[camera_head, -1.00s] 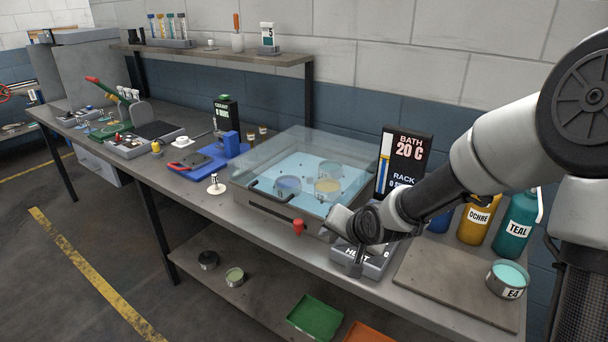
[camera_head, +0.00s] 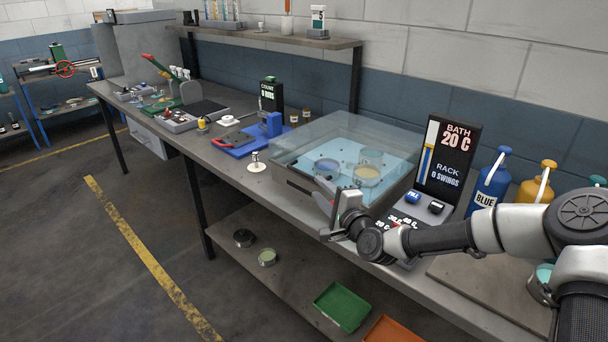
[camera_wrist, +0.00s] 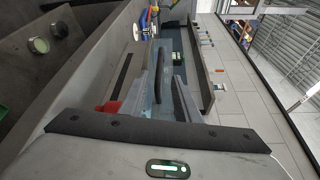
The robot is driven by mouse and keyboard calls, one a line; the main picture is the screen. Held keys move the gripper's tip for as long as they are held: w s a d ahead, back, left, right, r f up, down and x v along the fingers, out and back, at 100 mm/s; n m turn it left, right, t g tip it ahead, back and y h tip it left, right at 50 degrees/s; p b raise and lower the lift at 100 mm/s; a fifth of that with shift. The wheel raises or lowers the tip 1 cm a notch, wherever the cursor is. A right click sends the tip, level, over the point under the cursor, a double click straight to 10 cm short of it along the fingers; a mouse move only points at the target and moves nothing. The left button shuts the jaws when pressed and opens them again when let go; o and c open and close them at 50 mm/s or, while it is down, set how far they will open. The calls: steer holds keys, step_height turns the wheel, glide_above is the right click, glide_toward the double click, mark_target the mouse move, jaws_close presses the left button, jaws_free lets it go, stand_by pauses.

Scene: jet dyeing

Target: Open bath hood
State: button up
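The bath (camera_head: 296,190) is a grey tank of pale blue liquid on the bench. Its clear hood (camera_head: 350,128) appears down over it, with round pots visible inside. My gripper (camera_head: 335,196) is at the bath's front right, overlapping its near corner in the head view. In the wrist view my gripper (camera_wrist: 162,98) appears open, with a gap between its fingers. A dark curved bar (camera_wrist: 160,68) shows ahead in that gap; it may be the hood's handle. Contact cannot be told. A red knob (camera_wrist: 108,107) shows beside the fingers.
The display (camera_head: 447,158) behind the bath's right end reads BATH 20 C, RACK 0 SWINGS. A button panel (camera_head: 412,212) is right of my gripper. A blue bottle (camera_head: 488,183) stands farther right. A blue tray (camera_head: 245,143) and small white stand (camera_head: 256,165) are left of the bath.

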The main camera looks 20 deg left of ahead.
mark_target(306, 176)
steer(key=x, duration=1.1)
steer(key=shift+f, duration=0.15)
jaws_close()
